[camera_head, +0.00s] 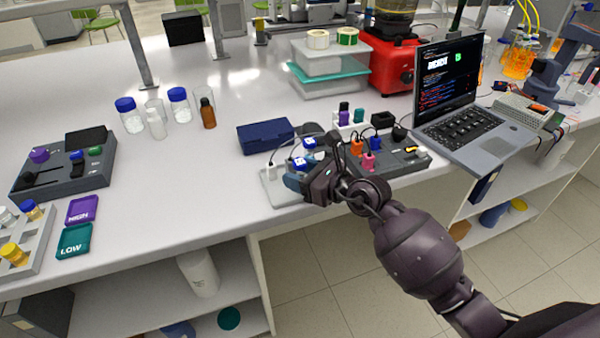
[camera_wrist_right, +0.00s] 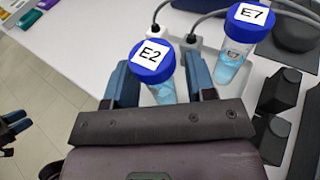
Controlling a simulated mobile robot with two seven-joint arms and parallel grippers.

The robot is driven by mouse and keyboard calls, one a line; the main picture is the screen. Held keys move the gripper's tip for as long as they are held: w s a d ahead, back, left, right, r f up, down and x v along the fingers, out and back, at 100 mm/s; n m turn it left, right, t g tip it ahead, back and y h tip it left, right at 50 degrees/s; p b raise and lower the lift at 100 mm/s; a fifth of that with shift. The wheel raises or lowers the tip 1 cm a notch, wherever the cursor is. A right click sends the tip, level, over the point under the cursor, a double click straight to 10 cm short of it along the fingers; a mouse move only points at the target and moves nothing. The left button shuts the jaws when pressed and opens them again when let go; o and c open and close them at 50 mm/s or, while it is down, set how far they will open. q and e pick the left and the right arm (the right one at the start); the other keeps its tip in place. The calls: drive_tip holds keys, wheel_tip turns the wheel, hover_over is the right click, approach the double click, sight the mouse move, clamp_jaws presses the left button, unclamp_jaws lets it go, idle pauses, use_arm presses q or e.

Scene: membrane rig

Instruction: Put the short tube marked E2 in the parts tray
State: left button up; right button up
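The short tube E2 (camera_wrist_right: 152,62) has a blue cap with a white label and pale blue liquid. It stands between the two fingers of my right gripper (camera_wrist_right: 162,88), which look open with some space beside the tube. In the head view my right gripper (camera_head: 300,183) is at the light rig plate (camera_head: 272,192), by the blue caps. A similar tube marked E7 (camera_wrist_right: 245,30) stands behind and to the right.
Grey cables run behind the tubes. A dark control box (camera_head: 398,156) with coloured plugs and the laptop (camera_head: 460,105) stand to the right. Purple HIGH (camera_head: 82,209) and teal LOW (camera_head: 74,240) trays lie at left. The bench is clear between them and the rig.

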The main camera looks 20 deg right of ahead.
drive_tip(key=shift+r, duration=0.15)
drive_tip(key=shift+s+d, duration=0.2)
drive_tip(key=v, duration=1.1)
drive_tip(key=shift+s, duration=0.2)
drive_tip(key=s+d+f+n+g+h, duration=0.1)
drive_tip(key=s+f+n+h, duration=0.3)
drive_tip(key=s+f+n, duration=0.5)
drive_tip(key=s+d+f+n+h, duration=0.2)
drive_tip(key=s+f+n+h, duration=0.3)
drive_tip(key=s+f+n, duration=0.4)
wheel_tip(320, 180, down, 6)
drive_tip(key=n, duration=1.1)
drive_tip(key=shift+d+r+n+g, duration=0.2)
drive_tip(key=shift+d+n+g, duration=0.15)
drive_tip(key=shift+n+g, duration=0.05)
